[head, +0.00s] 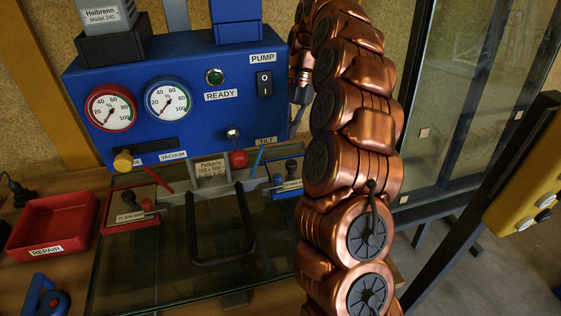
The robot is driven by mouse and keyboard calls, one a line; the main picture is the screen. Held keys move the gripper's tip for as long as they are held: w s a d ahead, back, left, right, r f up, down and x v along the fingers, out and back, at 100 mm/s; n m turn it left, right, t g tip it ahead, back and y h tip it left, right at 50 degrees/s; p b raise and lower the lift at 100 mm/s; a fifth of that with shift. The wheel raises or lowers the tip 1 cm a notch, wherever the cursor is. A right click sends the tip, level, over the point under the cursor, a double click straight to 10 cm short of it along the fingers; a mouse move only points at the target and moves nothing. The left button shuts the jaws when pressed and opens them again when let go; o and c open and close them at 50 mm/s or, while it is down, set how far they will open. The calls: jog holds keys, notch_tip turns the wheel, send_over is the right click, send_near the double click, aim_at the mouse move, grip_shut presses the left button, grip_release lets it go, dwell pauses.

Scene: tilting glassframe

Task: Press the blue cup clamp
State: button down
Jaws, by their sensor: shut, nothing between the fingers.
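The blue cup clamp (285,187) sits on the right side of the glass plate, in front of the blue pump box. It has a blue base, a pale label and a black-knobbed lever (291,166); my arm covers part of its right side. My gripper (299,100) shows only as a small grey piece behind my copper arm, above and beyond the blue clamp. It is shut and holds nothing; its fingertips are mostly hidden. I see no contact between it and the clamp.
A red cup clamp (131,210) is on the left, and a black handle (192,230) stands between the clamps. The blue pump box (190,110) has gauges and switches. A red REPAIR tray (52,228) lies left. A tall glass pane (455,90) stands right.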

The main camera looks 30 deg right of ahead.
aim_at(272, 182)
jog(key=shift+d, duration=0.1)
jog(key=b+x, duration=0.3)
jog(key=shift+p+x, duration=0.5)
jog(key=shift+x, duration=0.8)
jog(key=shift+p+x, duration=0.45)
jog(key=shift+x, duration=1.75)
